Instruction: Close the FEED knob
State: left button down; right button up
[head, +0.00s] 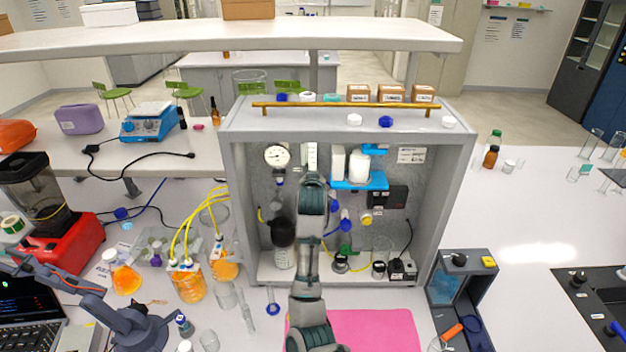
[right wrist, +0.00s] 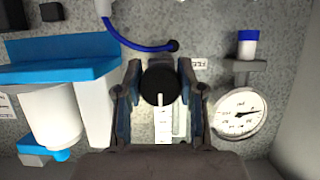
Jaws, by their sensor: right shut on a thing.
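The FEED knob (right wrist: 158,86) is a round black knob with a white pointer line, seen in the right wrist view. Its pointer points down in that picture, towards a white plate (right wrist: 163,126). A partly covered, upside-down label (right wrist: 199,64) sits beside it. My right gripper (right wrist: 157,84) has one finger on each side of the knob and is shut on it. In the head view my right arm reaches up into the grey membrane rig (head: 458,165) and hides the knob and the fingertips. My left gripper is not in view.
A pressure gauge (right wrist: 240,113) sits to the right of the gripper in the wrist view, and a blue bracket with a white housing (right wrist: 52,112) to its left. A blue tube (right wrist: 135,44) runs close by. Glassware and orange-filled bottles (head: 187,284) stand left of the rig.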

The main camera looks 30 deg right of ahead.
jog(key=shift+f, duration=0.15)
dwell(0.3)
jog(key=o, duration=1)
jog(key=shift+o, duration=0.6)
jog(key=shift+w, duration=0.15)
jog(key=shift+s+a+r, duration=0.15)
jog(key=shift+s+r, duration=0.1)
jog(key=shift+s, duration=0.05)
jog(key=v, duration=1.1)
jog(key=shift+s, duration=0.1)
jog(key=shift+f, duration=0.2)
